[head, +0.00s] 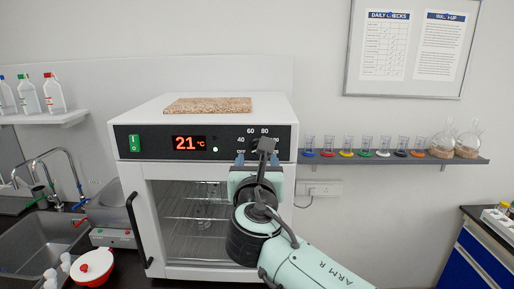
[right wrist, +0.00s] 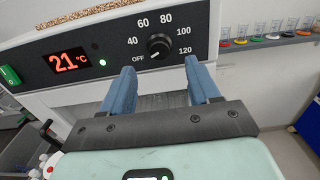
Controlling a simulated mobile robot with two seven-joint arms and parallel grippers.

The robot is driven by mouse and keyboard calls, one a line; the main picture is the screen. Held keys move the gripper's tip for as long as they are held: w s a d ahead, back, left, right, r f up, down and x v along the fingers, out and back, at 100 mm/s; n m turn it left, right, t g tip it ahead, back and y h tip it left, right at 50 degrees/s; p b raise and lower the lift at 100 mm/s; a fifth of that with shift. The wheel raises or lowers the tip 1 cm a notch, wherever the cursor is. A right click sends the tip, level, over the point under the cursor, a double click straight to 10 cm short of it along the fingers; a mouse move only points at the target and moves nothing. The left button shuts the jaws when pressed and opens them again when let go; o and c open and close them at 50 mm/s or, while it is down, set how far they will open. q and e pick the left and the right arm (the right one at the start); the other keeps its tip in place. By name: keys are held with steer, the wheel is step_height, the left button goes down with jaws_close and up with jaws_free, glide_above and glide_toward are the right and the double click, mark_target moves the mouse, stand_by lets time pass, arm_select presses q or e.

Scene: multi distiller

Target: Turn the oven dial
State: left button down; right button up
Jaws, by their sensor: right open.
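The white oven (head: 138,180) stands on the counter with its glass door shut. Its black front panel has a red display reading 21 °C. The round black dial (right wrist: 158,46) shows in the right wrist view, ringed by OFF and numbers from 40 to 120. Its white mark points lower left, toward OFF. My right gripper (head: 257,158) is in front of the panel's right part and hides most of the dial in the head view. In the right wrist view my right gripper (right wrist: 160,66) is open, its blue fingers either side of and below the dial, apparently not touching it. My left gripper is out of view.
The oven's black door handle (head: 137,230) stands out at the left. A green power switch (head: 135,143) is on the panel's left. A speckled board (head: 208,105) lies on top. A shelf (head: 310,158) with glassware is to the right.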

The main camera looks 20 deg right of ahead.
mark_target(253, 143)
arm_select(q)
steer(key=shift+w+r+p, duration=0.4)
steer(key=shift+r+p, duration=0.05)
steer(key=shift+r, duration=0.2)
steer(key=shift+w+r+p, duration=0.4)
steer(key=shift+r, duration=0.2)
arm_select(e)
steer(key=x, duration=0.7)
steer(key=shift+f, duration=0.1)
steer(key=c, duration=1)
